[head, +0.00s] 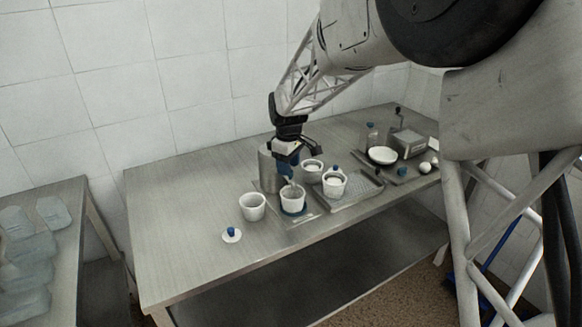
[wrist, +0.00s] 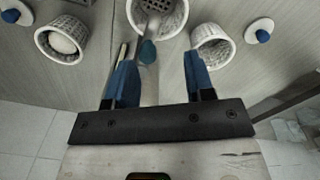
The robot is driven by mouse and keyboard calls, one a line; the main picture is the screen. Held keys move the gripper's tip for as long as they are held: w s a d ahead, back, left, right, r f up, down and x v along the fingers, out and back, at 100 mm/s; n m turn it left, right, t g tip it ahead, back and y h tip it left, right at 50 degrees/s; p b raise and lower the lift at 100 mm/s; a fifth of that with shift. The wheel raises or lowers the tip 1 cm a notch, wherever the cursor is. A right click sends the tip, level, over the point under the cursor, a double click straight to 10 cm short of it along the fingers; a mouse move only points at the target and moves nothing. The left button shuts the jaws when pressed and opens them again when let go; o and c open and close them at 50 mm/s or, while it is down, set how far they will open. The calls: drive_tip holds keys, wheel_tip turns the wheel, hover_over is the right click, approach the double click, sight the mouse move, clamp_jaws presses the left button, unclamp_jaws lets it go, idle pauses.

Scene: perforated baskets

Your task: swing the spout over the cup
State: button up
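My gripper (wrist: 158,75) is open, its two blue fingers apart. In the head view my gripper (head: 288,166) is low beside a grey metal cylinder (head: 267,170). A thin metal piece with a dark teal tip (wrist: 147,52), which looks like the spout, lies between the fingers, nearer the left one; I cannot tell whether it touches. A white cup (head: 292,201) stands on a blue disc just below my gripper. In the wrist view a perforated white vessel (wrist: 168,14) shows at the top edge, partly behind the metal piece; its exact relation to the spout is unclear.
White cups stand to the left (head: 252,208) and behind right (head: 312,171); another has a blue knob (head: 334,185). A loose lid (head: 231,235) lies at front left. The table's left end is clear.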

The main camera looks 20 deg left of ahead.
sight(291, 183)
drive_tip(key=shift+r, duration=1.25)
drive_tip(key=s+d+r+m, duration=0.35)
drive_tip(key=s+d, duration=0.25)
drive_tip(key=d, duration=0.3)
drive_tip(key=s+d+r+m+t, duration=0.15)
drive_tip(key=s+d+r, duration=0.3)
drive_tip(key=d, duration=0.45)
drive_tip(key=s+d+r+m, duration=0.3)
drive_tip(key=s+d, duration=0.3)
drive_tip(key=d, duration=0.3)
drive_tip(key=s+d+f+m, duration=0.1)
drive_tip(key=s+d+m, duration=0.1)
drive_tip(key=s+d, duration=0.2)
drive_tip(key=s+d+f+m, duration=0.1)
drive_tip(key=s+d, duration=0.4)
drive_tip(key=s, duration=0.6)
drive_tip(key=s+d+f+m+t, duration=0.1)
drive_tip(key=s+d+m, duration=0.3)
drive_tip(key=s, duration=0.4)
drive_tip(key=shift+d+f, duration=0.2)
drive_tip(key=shift+d, duration=0.1)
